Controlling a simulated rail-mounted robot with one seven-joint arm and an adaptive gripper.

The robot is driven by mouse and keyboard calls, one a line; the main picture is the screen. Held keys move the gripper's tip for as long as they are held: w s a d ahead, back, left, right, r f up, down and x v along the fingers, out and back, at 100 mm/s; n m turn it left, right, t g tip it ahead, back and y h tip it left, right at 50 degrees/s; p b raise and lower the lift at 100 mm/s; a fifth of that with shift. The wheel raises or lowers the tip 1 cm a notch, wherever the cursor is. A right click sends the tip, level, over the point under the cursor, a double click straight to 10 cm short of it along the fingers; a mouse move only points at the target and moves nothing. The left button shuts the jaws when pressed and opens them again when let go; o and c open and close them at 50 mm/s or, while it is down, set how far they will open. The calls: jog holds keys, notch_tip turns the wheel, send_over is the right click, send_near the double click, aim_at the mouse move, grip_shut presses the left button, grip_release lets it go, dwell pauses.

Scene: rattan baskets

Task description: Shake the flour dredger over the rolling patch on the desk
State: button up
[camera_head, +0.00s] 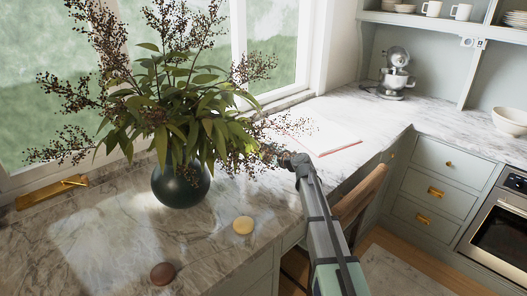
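I cannot make out a flour dredger in this view. A flat white sheet with a thin pinkish-red edge (325,138) lies on the marble desk (215,262); I cannot tell whether it is the rolling patch. My arm reaches up from the lower right, and my gripper (272,153) is at its far end, left of the sheet and by the plant's leaves. The gripper is small and partly lost against the plant's sprigs, so its fingers and anything in them cannot be told.
A dark round vase (181,184) with a wide leafy plant (180,110) stands by the window. A yellowish round item (243,225) and a brown one (162,273) lie on the desk. A wooden chair (360,195) is right of my arm. A mixer (396,75) stands farther back.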

jog(key=shift+s+d, duration=1)
jog(key=shift+s, duration=0.15)
jog(key=w+d+b, duration=0.2)
jog(key=w+d, duration=1)
jog(key=shift+d+b, duration=0.25)
jog(key=shift+b, duration=0.05)
jog(key=s+a, duration=0.6)
jog(key=s+a+p, duration=0.1)
jog(key=s+a, duration=0.4)
jog(key=a, duration=0.1)
jog(key=shift+s+a, duration=0.35)
jog(key=shift+w+a+p, duration=0.55)
jog(key=shift+w+a, duration=1.4)
jog(key=shift+w, duration=0.2)
jog(key=w+d+b, duration=0.3)
jog(key=w+d, duration=0.9)
jog(key=d, duration=0.1)
jog(key=shift+w+a, duration=1.55)
jog(key=shift+a, duration=0.05)
jog(key=s+a+p, duration=0.2)
jog(key=s+a, duration=0.9)
jog(key=a, duration=0.2)
jog(key=shift+a+p, duration=0.35)
